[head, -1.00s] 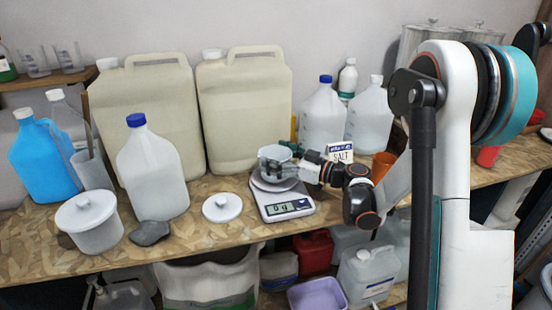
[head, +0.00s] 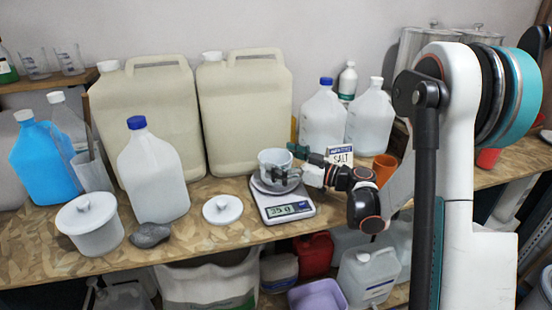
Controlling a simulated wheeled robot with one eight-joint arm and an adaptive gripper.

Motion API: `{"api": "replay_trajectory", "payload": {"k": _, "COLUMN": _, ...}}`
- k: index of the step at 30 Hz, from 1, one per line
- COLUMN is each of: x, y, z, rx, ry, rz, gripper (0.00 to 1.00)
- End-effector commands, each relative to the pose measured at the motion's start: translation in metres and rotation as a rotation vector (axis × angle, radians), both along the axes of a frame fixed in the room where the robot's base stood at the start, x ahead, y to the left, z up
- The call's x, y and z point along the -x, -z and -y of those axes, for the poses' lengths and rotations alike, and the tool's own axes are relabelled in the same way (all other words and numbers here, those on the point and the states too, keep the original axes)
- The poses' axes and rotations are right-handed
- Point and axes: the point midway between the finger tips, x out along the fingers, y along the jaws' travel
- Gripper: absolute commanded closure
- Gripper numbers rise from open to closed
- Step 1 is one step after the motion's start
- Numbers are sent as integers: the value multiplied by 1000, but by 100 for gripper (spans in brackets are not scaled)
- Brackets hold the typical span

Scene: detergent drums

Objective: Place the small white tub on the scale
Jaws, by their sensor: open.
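The small white tub (head: 272,160) stands upright on the round pan of the scale (head: 289,210), near the middle of the head view. The scale is white with a grey display, which now shows a non-zero reading that looks like 35 g. My gripper (head: 285,173) is at the right side of the tub, with its fingers open close around the tub's lower side. I cannot tell whether a finger still touches the tub. The gripper covers part of the tub and pan.
A lid (head: 222,209) lies left of the scale. A salt box (head: 340,156) and an orange cup (head: 383,168) stand right, near my arm. Large beige canisters (head: 244,115) stand behind.

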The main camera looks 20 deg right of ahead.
Motion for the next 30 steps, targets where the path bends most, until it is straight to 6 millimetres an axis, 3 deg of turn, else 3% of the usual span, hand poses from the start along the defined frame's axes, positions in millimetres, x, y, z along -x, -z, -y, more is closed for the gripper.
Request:
{"api": "replay_trajectory", "payload": {"k": 9, "x": 47, "y": -2, "z": 49, "rx": 0, "ry": 5, "rz": 0, "gripper": 0}}
{"api": "replay_trajectory", "payload": {"k": 15, "x": 68, "y": -1, "z": 69, "rx": 0, "ry": 3, "rz": 0, "gripper": 0}}
{"api": "replay_trajectory", "payload": {"k": 30, "x": 76, "y": 0, "z": 76, "rx": 0, "ry": 0, "rz": 0, "gripper": 0}}
